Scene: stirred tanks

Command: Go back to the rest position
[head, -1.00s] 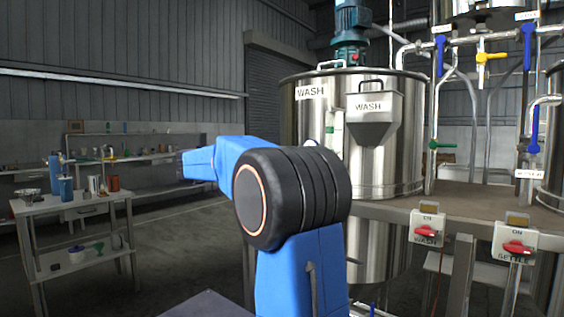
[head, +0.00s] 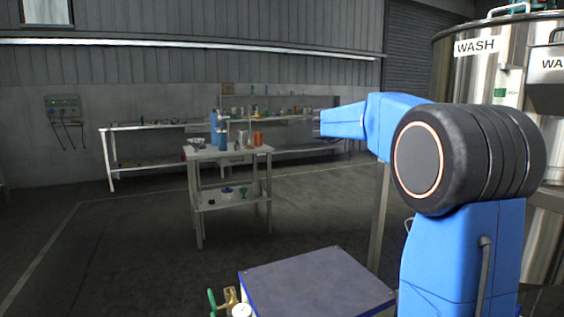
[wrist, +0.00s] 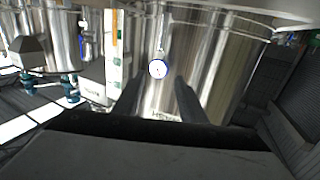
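My blue arm (head: 455,170) is raised and bent at the right of the head view, its forearm pointing left. Its far end is cut short by the viewing angle, so the fingers cannot be made out there. In the wrist view my gripper (wrist: 156,88) shows two dark fingers spread apart with nothing between them. Beyond them is a shiny steel tank (wrist: 215,60). In the head view a steel tank labelled WASH (head: 475,75) stands behind my arm at the right edge, partly hidden by it.
A long bench (head: 150,128) runs along the back wall. A dark-topped flat surface (head: 315,283) is at the front, with a small brass and green valve (head: 228,300) beside it. The floor at left is clear.

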